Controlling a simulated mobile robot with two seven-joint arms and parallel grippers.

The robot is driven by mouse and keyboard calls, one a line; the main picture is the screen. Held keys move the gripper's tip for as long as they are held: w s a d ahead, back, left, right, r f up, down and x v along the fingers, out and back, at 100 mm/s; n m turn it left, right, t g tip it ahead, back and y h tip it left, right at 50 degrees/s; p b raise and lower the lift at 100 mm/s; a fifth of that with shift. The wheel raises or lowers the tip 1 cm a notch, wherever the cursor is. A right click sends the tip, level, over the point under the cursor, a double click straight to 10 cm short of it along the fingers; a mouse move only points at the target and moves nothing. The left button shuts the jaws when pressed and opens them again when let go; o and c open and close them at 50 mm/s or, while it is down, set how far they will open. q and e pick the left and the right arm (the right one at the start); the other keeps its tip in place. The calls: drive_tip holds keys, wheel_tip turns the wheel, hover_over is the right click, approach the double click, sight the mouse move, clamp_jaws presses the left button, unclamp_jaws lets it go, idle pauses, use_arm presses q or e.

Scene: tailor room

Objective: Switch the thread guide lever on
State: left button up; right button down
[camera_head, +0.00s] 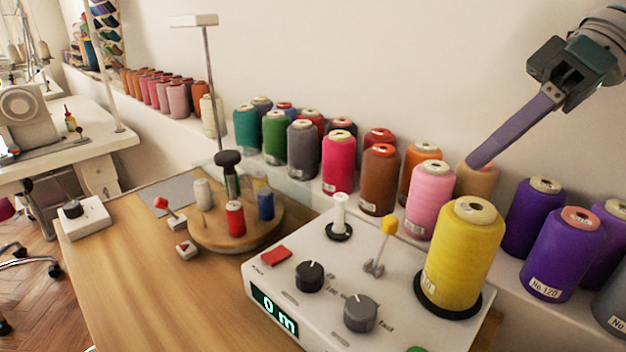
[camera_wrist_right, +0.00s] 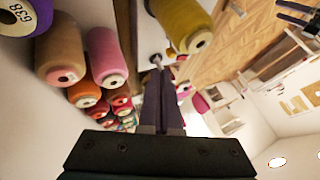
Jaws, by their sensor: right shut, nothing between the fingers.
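The white winding machine (camera_head: 290,325) stands on the wooden table. A small metal lever with a yellow knob (camera_head: 389,225) rises from its top, behind the grey dial and left of the large yellow spool. Another lever with a red knob (camera_head: 161,203) stands at the left, beside the round wooden spool stand; no label marks either as the thread guide lever. My right gripper (camera_head: 472,163) is shut and empty, its purple fingers pointing down and left above the spool row, apart from both levers. The shut fingers also show in the right wrist view (camera_wrist_right: 163,82). My left gripper is out of view.
The large yellow spool (camera_head: 464,255) stands on the machine's right part. A pink spool (camera_head: 431,200) and a tan spool (camera_head: 476,185) stand below my fingers, with purple spools (camera_head: 562,252) to the right. The wooden table (camera_head: 150,285) is clear at front left.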

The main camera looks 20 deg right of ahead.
drive_tip(key=shift+f, duration=0.1)
approach(384, 244)
drive_tip(key=w+f, duration=0.1)
drive_tip(key=f, duration=0.1)
drive_tip(key=w+a+f, duration=0.1)
drive_tip(key=w+f, duration=0.1)
drive_tip(key=shift+w+f+b, duration=0.1)
drive_tip(key=shift+w+b, duration=0.1)
drive_tip(key=shift+b, duration=0.1)
